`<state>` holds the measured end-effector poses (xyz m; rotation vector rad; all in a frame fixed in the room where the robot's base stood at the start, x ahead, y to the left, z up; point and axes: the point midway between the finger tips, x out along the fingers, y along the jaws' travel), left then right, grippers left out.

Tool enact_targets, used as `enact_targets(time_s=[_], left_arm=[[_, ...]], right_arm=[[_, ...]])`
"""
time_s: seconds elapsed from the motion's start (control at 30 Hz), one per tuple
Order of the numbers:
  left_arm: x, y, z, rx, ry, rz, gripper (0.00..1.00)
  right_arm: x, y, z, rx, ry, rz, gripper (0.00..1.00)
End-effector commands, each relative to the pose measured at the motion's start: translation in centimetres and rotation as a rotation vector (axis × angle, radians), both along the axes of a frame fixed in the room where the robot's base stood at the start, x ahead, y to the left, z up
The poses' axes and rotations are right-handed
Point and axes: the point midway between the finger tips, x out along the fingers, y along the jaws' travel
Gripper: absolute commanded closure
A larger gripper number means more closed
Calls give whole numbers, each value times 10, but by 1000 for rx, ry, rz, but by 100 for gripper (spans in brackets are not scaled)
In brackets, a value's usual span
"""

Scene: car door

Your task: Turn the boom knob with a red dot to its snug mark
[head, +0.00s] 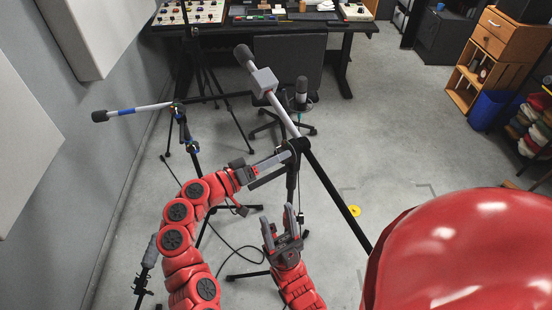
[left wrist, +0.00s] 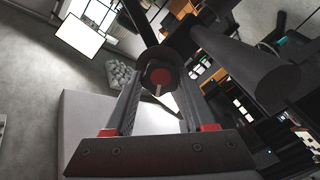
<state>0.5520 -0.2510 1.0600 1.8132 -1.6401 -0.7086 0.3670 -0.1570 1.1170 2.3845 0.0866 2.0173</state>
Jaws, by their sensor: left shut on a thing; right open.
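The boom knob with a red dot (left wrist: 160,77) shows in the left wrist view between my two fingertips, its red face toward the camera. A short pale mark shows just below the red dot; I cannot tell whether it is the snug mark. In the head view my left gripper (head: 291,155) is shut on the knob at the clamp of the near mic stand, and its fingers mostly hide the knob. The grey boom (head: 285,115) slopes from upper left to lower right through the clamp. My right gripper (head: 279,217) is open and empty below the clamp.
A second stand with a blue-banded boom (head: 125,111) is at the left. A chair (head: 290,70) and a black desk (head: 345,50) are behind. A cable (head: 235,245) lies on the floor.

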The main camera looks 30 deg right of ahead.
Motion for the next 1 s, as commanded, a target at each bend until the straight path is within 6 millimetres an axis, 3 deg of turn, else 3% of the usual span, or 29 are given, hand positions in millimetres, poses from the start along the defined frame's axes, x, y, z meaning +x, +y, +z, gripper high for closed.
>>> enact_targets(time_s=[0.3, 0.83, 0.87, 1.0], left_arm=[[1, 1, 1, -14, 122, 4, 100], [1, 1, 1, -17, 144, 3, 100], [1, 1, 1, -17, 144, 3, 39], [1, 0, 1, -17, 144, 2, 14]], right_arm=[[0, 0, -1, 0, 0, 0, 50], [0, 0, -1, 0, 0, 0, 50], [0, 0, -1, 0, 0, 0, 50], [0, 0, -1, 0, 0, 0, 50]])
